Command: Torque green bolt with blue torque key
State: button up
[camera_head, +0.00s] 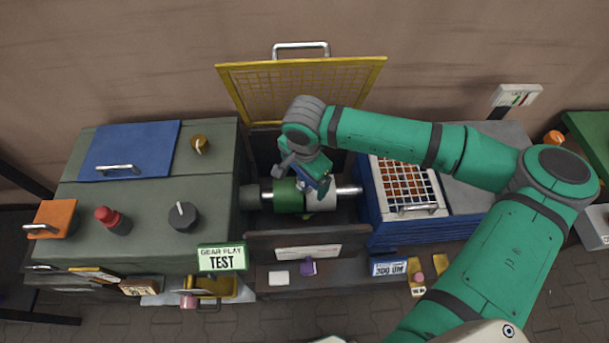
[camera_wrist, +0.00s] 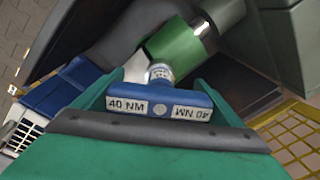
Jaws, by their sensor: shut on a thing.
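The blue torque key (camera_wrist: 160,98) is a T-shaped handle marked "40 NM" on both arms. My gripper (camera_wrist: 162,92) is shut on it, with a teal finger at each side. In the head view, my gripper (camera_head: 316,178) is over the shaft in the open bay, and the key (camera_head: 323,187) shows only in part. The key's silver stem points at the shaft beside its green section (camera_wrist: 180,48), which also shows in the head view (camera_head: 288,196). The key's tip is hidden, so I cannot tell whether it touches a bolt. I cannot make out a separate green bolt.
A yellow mesh guard (camera_head: 300,85) stands raised behind the bay. A grey-green cabinet (camera_head: 150,215) marked "GEAR PLAY TEST" is left of it. A blue box with a white grille (camera_head: 405,185) is close on the right, beneath my arm. A low front wall (camera_head: 300,245) edges the bay.

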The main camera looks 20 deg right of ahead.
jog(key=shift+m, duration=0.6)
jog(key=shift+r, duration=0.85)
jog(key=shift+s+d+r, duration=0.1)
jog(key=shift+r, duration=0.4)
jog(key=shift+s+a+r, duration=0.1)
jog(key=shift+a+r, duration=0.05)
jog(key=shift+r, duration=0.55)
jog(key=shift+s+a+r, duration=0.1)
jog(key=shift+r, duration=0.85)
jog(key=shift+d+r, duration=0.1)
